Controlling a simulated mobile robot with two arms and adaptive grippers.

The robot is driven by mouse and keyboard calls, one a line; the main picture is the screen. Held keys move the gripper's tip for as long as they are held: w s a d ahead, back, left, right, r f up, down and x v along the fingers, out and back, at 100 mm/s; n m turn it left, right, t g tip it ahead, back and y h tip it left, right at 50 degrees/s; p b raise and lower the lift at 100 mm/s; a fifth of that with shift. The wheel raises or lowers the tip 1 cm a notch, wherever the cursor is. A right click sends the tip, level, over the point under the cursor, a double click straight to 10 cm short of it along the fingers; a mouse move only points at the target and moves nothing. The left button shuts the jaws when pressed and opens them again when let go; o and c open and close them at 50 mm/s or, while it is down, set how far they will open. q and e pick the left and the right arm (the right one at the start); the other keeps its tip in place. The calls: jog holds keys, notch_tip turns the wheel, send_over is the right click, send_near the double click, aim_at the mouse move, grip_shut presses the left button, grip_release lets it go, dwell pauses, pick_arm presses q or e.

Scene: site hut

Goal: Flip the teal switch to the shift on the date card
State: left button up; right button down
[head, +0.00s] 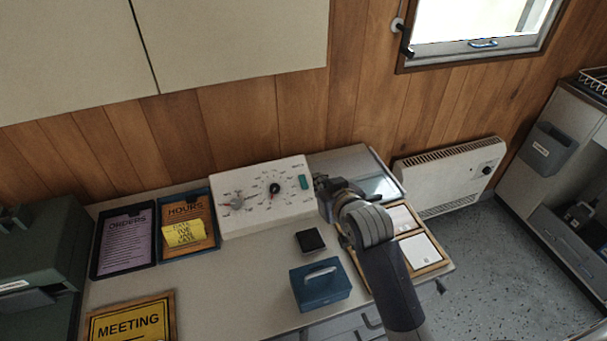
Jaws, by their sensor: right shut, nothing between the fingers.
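A white control panel (262,209) stands against the wall on the desk. The teal switch (303,182) is at its right end; its position is too small to tell. The panel also has a red-marked dial (238,203) and a black knob (275,188). The yellow date card (184,234) lies over the lower part of the HOURS board; its last line seems to read LATE, the rest is hard to read. My right gripper (321,183) is shut and empty just right of the teal switch, fingertips partly hidden by the wrist. My left gripper is out of view.
A blue box with a handle (320,284) and a black pad (310,240) lie in front of the panel. An ORDERS tray (124,240) and a MEETING sign (130,322) are at left. The desk's middle left is clear.

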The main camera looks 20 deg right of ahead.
send_near(301, 176)
notch_tip(301, 176, up, 2)
jog(key=w, duration=0.3)
jog(key=f, duration=0.1)
jog(key=f+p, duration=0.1)
jog(key=shift+w+f, duration=0.3)
jog(key=shift+f, duration=0.1)
jog(key=shift+w+f, duration=0.15)
jog(key=shift+f, duration=0.4)
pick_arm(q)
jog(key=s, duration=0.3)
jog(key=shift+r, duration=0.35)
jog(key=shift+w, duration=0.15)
